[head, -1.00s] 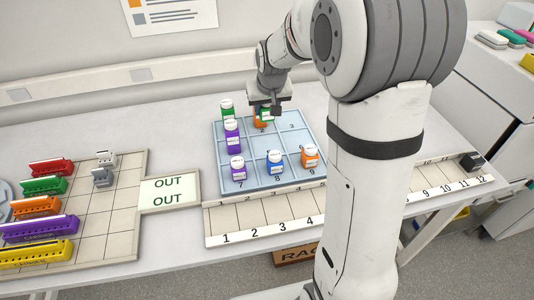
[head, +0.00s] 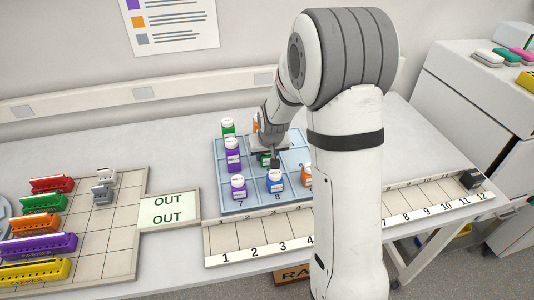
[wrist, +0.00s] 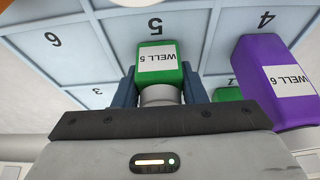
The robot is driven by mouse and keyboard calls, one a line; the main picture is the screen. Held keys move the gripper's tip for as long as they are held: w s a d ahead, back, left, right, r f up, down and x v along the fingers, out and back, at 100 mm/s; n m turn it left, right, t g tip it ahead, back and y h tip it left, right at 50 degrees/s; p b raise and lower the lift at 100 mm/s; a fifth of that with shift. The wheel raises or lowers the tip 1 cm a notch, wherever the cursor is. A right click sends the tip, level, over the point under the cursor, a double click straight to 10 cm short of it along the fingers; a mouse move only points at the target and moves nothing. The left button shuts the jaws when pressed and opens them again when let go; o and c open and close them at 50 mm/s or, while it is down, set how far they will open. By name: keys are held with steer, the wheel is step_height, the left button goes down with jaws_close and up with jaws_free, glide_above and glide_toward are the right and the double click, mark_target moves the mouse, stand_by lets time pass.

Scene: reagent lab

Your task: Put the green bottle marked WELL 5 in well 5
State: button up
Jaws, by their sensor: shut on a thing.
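The green bottle marked WELL 5 (wrist: 157,62) is held by its pale cap between the fingers of my gripper (wrist: 160,95) in the wrist view. Its label is upside down there, and the number 5 of the blue well tray (wrist: 205,20) shows just beyond it. In the head view the green bottle (head: 264,159) shows partly under my gripper (head: 270,154), over the middle of the tray (head: 218,198). I cannot tell whether its base touches the floor of well 5.
A purple bottle marked WELL 6 (wrist: 275,80) stands close beside my gripper, near the number 4. A green bottle (head: 228,128), another purple bottle (head: 238,188), a blue bottle (head: 275,182) and orange bottles (head: 305,174) stand around the tray's middle. A numbered rack (head: 255,240) lies in front.

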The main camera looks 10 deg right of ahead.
steer(key=shift+f, duration=0.2)
steer(key=o, duration=1)
steer(key=shift+r, duration=0.1)
steer(key=shift+r, duration=0.35)
steer(key=v, duration=1)
steer(key=shift+g, duration=0.8)
steer(key=s+r, duration=0.1)
steer(key=s, duration=0.7)
steer(key=s+r, duration=0.2)
steer(key=s, duration=0.6)
steer(key=s+r+b, duration=0.1)
steer(key=s, duration=0.7)
steer(key=shift+s+d+r, duration=0.15)
steer(key=shift+s, duration=0.2)
